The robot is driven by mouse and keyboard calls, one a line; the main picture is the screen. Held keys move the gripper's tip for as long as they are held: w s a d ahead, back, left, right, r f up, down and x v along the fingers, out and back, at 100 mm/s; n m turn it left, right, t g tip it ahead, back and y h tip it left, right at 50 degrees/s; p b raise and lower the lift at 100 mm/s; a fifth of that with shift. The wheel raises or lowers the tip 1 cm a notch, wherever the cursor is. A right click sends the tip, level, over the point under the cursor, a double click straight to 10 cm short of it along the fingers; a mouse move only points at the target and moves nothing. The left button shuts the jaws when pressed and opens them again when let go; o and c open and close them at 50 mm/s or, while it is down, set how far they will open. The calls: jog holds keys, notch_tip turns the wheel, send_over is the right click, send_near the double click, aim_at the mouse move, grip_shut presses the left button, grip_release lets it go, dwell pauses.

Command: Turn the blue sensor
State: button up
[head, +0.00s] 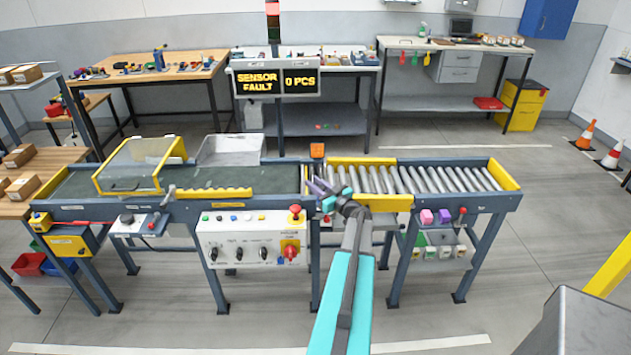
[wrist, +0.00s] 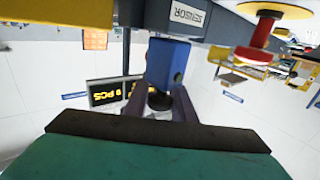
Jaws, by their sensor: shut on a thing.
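The blue sensor (wrist: 168,62) is a blue block with a dark round part at one end. In the wrist view it hangs at a grey rail that bears a SENSOR label (wrist: 188,14). My gripper (wrist: 160,100) has its two dark fingers on either side of the sensor and is shut on it. In the head view my gripper (head: 322,188) is at the conveyor's front edge, near the middle. I cannot make out the sensor there, behind my gripper and arm. The display board (head: 277,81) reads SENSOR FAULT and 0 PCS.
A control panel (head: 252,238) with a red stop button (head: 295,213) is left of my arm. Rollers (head: 430,179) lie to the right, and a clear-topped yellow guard (head: 140,166) to the left.

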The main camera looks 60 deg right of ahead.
jog(key=shift+a+n+y+p, duration=0.1)
jog(key=shift+n+y+p, duration=0.4)
jog(key=shift+y, duration=0.4)
jog(key=shift+a+f+n+t+y, duration=0.1)
jog(key=shift+a+n+t+y, duration=0.05)
jog(key=shift+n+t+y, duration=0.15)
jog(key=o, duration=1)
jog(key=s+b, duration=0.1)
jog(key=s, duration=0.3)
jog(key=s+a+b, duration=0.1)
jog(key=s, duration=0.4)
jog(key=s+a+b, duration=0.1)
jog(key=s+b, duration=0.1)
jog(key=s, duration=0.2)
jog(key=shift+s+a, duration=0.15)
jog(key=shift+s, duration=0.15)
jog(key=shift+s, duration=0.1)
